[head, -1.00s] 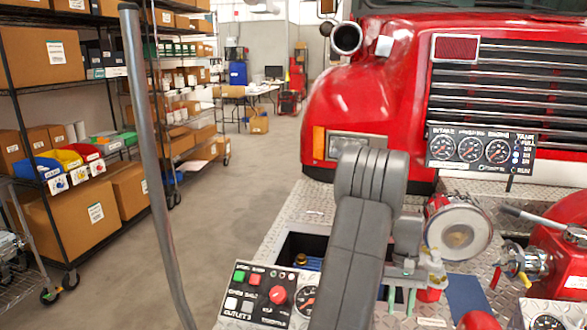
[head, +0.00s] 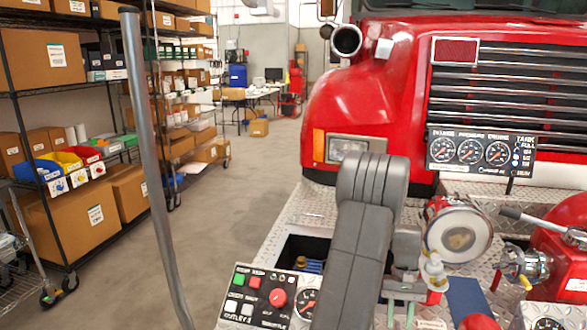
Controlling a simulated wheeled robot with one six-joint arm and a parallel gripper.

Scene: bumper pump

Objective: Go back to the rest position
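My gripper (head: 401,314) hangs below my grey arm over the truck's bumper deck, pointing down. Its two pale green fingers stand apart with nothing visible between them. My arm's thick links cover part of the view in front of it. The control panel (head: 262,296) with green, red and white buttons and a red knob lies to the left of my arm. A round capped pipe outlet (head: 458,232) stands just right of my wrist.
The red fire truck (head: 340,105) with its gauge panel (head: 480,152) fills the right. A red pump (head: 560,255) with a lever is at far right. Shelves with boxes (head: 95,215) line the left. A grey post (head: 150,150) rises nearby. The floor (head: 240,190) between is clear.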

